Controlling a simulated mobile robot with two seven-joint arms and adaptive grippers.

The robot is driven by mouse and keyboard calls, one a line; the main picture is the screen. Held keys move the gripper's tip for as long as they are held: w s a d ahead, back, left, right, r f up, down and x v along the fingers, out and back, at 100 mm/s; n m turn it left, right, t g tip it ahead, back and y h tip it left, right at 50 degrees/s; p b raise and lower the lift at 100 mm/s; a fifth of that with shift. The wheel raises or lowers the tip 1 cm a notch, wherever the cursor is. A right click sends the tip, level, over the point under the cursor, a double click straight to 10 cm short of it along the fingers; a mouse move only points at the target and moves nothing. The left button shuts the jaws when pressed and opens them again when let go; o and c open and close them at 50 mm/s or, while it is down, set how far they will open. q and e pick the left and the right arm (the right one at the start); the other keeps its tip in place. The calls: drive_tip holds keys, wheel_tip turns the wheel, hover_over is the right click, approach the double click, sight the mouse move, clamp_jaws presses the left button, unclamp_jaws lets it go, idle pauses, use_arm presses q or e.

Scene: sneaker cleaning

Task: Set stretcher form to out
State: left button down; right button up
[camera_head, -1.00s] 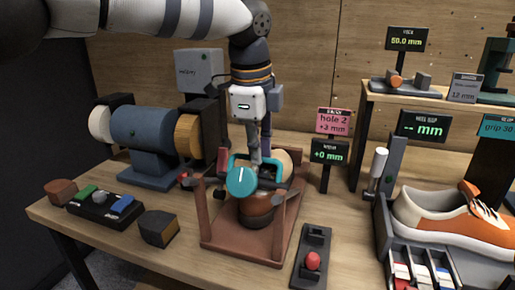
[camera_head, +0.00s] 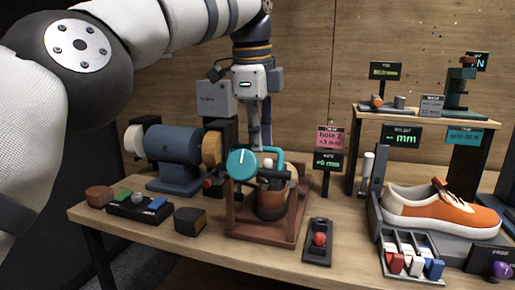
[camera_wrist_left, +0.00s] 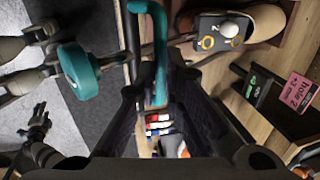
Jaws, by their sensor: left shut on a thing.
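The shoe stretcher stands on the bench in a reddish-brown frame (camera_head: 258,236). Its brown form (camera_head: 271,205) sits inside, partly hidden by the frame and handles. A round teal knob (camera_head: 241,164) with a white mark faces me and also shows in the left wrist view (camera_wrist_left: 80,72). A teal bent bar (camera_head: 272,154) is behind the knob. My left gripper (camera_head: 258,149) points down above the stretcher and is shut on the teal bar, which runs between its fingers in the wrist view (camera_wrist_left: 160,50). What seems my right gripper (camera_wrist_left: 38,135) shows small over the floor.
A blue grinder (camera_head: 172,146) stands left of the stretcher. A button box (camera_head: 138,207) and dark block (camera_head: 189,220) are in front of it. Signs (camera_head: 329,140) stand close behind.

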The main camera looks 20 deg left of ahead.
use_arm(q)
drive_tip(key=shift+s+r, duration=0.15)
drive_tip(key=shift+s, duration=0.2)
use_arm(e)
drive_tip(key=shift+s, duration=0.4)
use_arm(q)
drive_tip(key=c, duration=1.7)
unclamp_jaws()
drive_tip(key=shift+s+r, duration=0.1)
drive_tip(key=shift+s, duration=0.05)
use_arm(e)
drive_tip(key=shift+s, duration=0.1)
